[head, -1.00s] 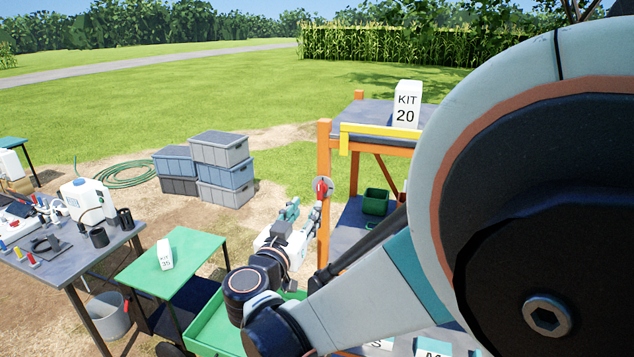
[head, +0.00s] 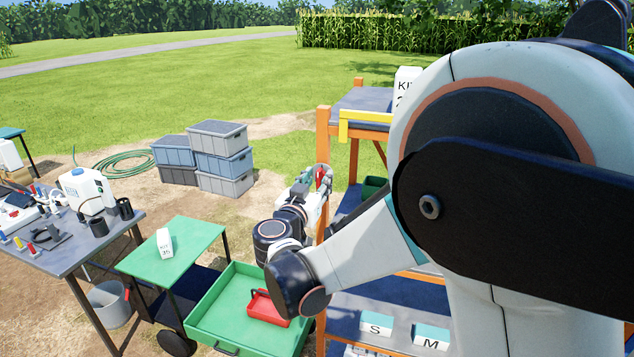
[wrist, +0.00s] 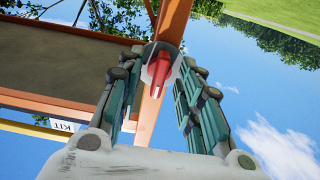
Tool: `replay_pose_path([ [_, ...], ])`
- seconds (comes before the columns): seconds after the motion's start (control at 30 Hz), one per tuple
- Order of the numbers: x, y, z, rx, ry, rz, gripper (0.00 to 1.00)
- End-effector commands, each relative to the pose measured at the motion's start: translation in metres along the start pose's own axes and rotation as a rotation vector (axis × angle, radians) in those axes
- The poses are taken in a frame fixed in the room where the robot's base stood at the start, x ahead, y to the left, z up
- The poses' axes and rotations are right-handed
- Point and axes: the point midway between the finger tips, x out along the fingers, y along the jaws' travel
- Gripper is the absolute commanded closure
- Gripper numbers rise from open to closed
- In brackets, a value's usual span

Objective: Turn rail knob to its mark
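The rail knob (wrist: 159,72) is red with a grey round base, on an orange post. In the wrist view it sits between the two fingers of my gripper (wrist: 160,60), with a gap visible on each side. The fingers are open, and the knob's red grip points back toward the palm. In the head view, my gripper (head: 311,179) is at the post's front, and only a bit of the red knob (head: 320,178) shows past the fingers. I cannot make out the knob's mark in either view.
The orange rack (head: 323,150) has a yellow rail (head: 362,116) at its upper shelf and a kit sign on top. A green cart (head: 190,237) and a green tray with a red box (head: 263,306) lie below my arm. Stacked crates (head: 222,160) stand behind.

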Motion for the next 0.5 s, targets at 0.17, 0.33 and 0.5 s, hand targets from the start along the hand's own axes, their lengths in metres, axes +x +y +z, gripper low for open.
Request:
replay_pose_path([
  [0.17, 0.0000, 0.0000, -0.0002, 0.000, 0.000, 0.000, 0.67],
  [0.33, -0.0001, 0.0001, -0.0002, 0.000, 0.000, 0.000, 1.00],
  [0.5, -0.0002, 0.0000, -0.0002, 0.000, 0.000, 0.000, 1.00],
])
